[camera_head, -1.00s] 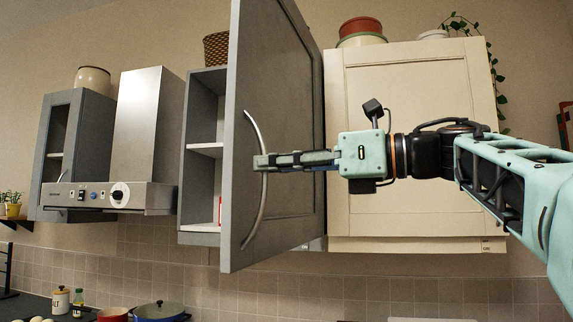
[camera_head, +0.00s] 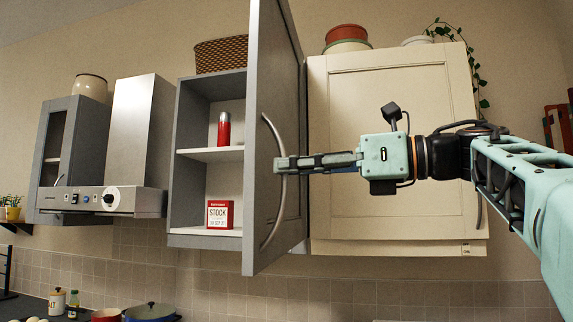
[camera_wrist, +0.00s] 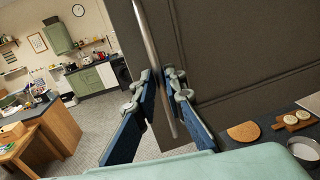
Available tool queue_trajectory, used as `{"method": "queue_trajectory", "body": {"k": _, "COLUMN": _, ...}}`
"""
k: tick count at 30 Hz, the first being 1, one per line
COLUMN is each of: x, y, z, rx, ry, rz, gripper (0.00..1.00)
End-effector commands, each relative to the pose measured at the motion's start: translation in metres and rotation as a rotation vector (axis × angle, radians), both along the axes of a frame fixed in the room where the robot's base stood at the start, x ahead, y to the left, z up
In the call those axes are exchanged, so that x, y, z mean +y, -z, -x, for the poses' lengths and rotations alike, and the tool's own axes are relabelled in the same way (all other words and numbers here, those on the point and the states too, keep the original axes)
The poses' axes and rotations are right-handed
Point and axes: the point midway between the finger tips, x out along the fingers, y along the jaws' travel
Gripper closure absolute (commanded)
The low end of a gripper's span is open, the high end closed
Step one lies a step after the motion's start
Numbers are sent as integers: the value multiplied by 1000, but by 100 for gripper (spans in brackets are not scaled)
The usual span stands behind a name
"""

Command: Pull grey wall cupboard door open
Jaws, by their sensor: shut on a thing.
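The grey wall cupboard door (camera_head: 263,95) stands wide open, swung out toward me, and hides part of the wall behind it. Its long curved metal handle (camera_head: 281,215) runs upright along the free edge. My gripper (camera_head: 281,164) is shut on this handle near its middle. In the wrist view the fingers (camera_wrist: 162,88) close around the handle (camera_wrist: 147,37), with the dark door face behind. The grey cupboard (camera_head: 188,115) shows its inside, with a red cylinder (camera_head: 224,129) on the middle shelf and a red and white STOCK box (camera_head: 220,214) at the bottom.
A cream cupboard (camera_head: 390,150) hangs to the right, behind my arm. A range hood (camera_head: 130,150) is on the left. A wicker basket (camera_head: 221,54) stands on the grey cupboard. Pots (camera_head: 150,311) stand on the counter below. Open floor (camera_wrist: 95,110) shows in the wrist view.

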Motion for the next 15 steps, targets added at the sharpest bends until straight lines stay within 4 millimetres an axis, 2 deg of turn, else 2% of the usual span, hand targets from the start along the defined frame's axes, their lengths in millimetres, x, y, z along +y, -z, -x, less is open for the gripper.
{"method": "queue_trajectory", "body": {"k": 1, "x": -9, "y": -4, "z": -9, "rx": -5, "ry": 34, "rz": -14, "gripper": 100}}
{"method": "queue_trajectory", "body": {"k": 15, "x": -12, "y": -4, "z": -9, "rx": -5, "ry": 37, "rz": -14, "gripper": 100}}
